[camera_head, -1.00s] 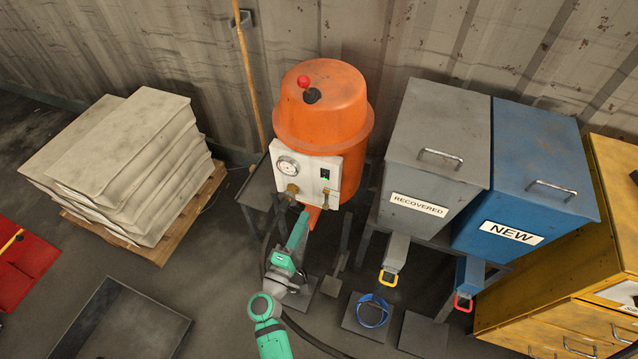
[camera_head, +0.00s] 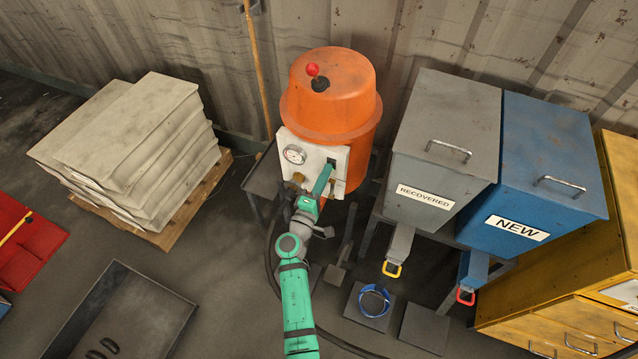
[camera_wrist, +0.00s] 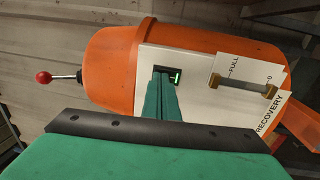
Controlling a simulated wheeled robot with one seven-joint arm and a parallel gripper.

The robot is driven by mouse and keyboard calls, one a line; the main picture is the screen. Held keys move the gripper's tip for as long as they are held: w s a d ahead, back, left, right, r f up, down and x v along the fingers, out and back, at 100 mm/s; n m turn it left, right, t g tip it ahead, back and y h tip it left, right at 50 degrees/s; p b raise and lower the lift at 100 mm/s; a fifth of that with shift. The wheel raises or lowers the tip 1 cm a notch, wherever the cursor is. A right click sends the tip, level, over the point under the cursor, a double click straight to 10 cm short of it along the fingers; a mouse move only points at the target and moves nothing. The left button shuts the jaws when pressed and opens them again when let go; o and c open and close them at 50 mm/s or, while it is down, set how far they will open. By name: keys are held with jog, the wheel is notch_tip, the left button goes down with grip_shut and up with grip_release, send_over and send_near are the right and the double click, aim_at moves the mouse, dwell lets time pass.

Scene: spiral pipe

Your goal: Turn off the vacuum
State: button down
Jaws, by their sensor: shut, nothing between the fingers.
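The vacuum (camera_head: 330,98) is an orange drum with a white control panel (camera_head: 310,152) on its front; in the wrist view the drum (camera_wrist: 115,62) lies sideways. A black switch with a green glow (camera_wrist: 174,76) sits in the panel. My green gripper (camera_head: 328,168) is shut and empty, and reaches up to the panel at the switch. In the wrist view its fingertips (camera_wrist: 162,82) cover part of the switch; I cannot tell whether they touch it. A red-knobbed lever (camera_head: 313,70) stands on the drum's top.
A round gauge (camera_head: 295,154) is on the panel's left. A grey "RECOVERED" bin (camera_head: 440,135) and blue "NEW" bin (camera_head: 540,170) stand to the right. Stacked sacks (camera_head: 130,150) are at left. A wooden pole (camera_head: 257,70) leans on the wall.

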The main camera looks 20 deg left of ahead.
jog(key=shift+w+a, duration=0.1)
jog(key=shift+w, duration=0.2)
jog(key=shift+r, duration=0.1)
